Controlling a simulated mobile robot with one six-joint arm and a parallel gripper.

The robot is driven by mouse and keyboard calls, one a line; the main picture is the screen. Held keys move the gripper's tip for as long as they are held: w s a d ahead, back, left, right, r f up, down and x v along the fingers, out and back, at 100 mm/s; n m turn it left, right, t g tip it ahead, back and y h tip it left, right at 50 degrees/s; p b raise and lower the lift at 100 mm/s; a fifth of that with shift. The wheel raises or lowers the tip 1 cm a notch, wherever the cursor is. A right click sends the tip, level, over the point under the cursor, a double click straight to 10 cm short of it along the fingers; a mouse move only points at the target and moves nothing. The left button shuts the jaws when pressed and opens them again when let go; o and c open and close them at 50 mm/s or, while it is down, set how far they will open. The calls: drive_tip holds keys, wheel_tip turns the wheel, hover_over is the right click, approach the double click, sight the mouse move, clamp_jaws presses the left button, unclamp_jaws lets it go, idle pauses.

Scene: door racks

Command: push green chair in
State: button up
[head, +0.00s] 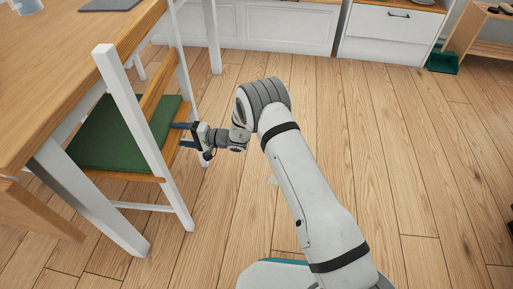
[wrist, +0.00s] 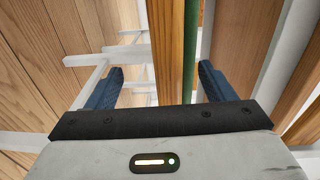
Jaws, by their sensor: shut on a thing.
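The green chair (head: 122,132) stands at the left in the head view, partly under the wooden table (head: 60,70). It has white posts, wooden rails and a green seat pad. My gripper (head: 177,135) reaches in from the right, between the chair's back posts, and is shut on the seat's rear edge. In the wrist view, the chair's wooden edge (wrist: 173,45) and a green strip of pad lie between the two blue fingers of my gripper (wrist: 160,75). The far part of the seat is hidden under the table.
White cabinets (head: 390,30) line the back. A green bin (head: 443,60) stands at the back right, beside a wooden shelf (head: 485,35). A white table leg (head: 90,195) stands close to the chair's near side.

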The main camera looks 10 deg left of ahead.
drive_tip(key=shift+f, duration=0.15)
drive_tip(key=d, duration=1.2)
drive_tip(key=s+d+r+n+g+h+p, duration=0.1)
drive_tip(key=s+d+r+h+p, duration=0.3)
drive_tip(key=r, duration=0.6)
drive_tip(key=s+d+r+n+g+y+p, duration=0.1)
drive_tip(key=d+r+g+p, duration=0.3)
drive_tip(key=r, duration=0.6)
drive_tip(key=s+d+r+t+h+p, duration=0.1)
drive_tip(key=s+d+r+h+p, duration=0.15)
drive_tip(key=r+p, duration=0.55)
drive_tip(key=s+d+r+t+h+p, duration=0.2)
drive_tip(key=s+d+r+h+p, duration=0.2)
drive_tip(key=d+r, duration=0.5)
drive_tip(key=s+d+r+m+t+h+p, duration=0.1)
drive_tip(key=s+d+r+h+p, duration=0.2)
drive_tip(key=s+d+r+p, duration=0.5)
drive_tip(key=s+d+r+t+h+p, duration=0.2)
drive_tip(key=s+d+r+h+p, duration=0.2)
drive_tip(key=s+d+r+p, duration=0.3)
drive_tip(key=d+r, duration=0.4)
drive_tip(key=r, duration=0.4)
drive_tip(key=shift+r+m+t+h, duration=0.3)
drive_tip(key=shift+r+h, duration=0.05)
drive_tip(key=shift+r, duration=0.05)
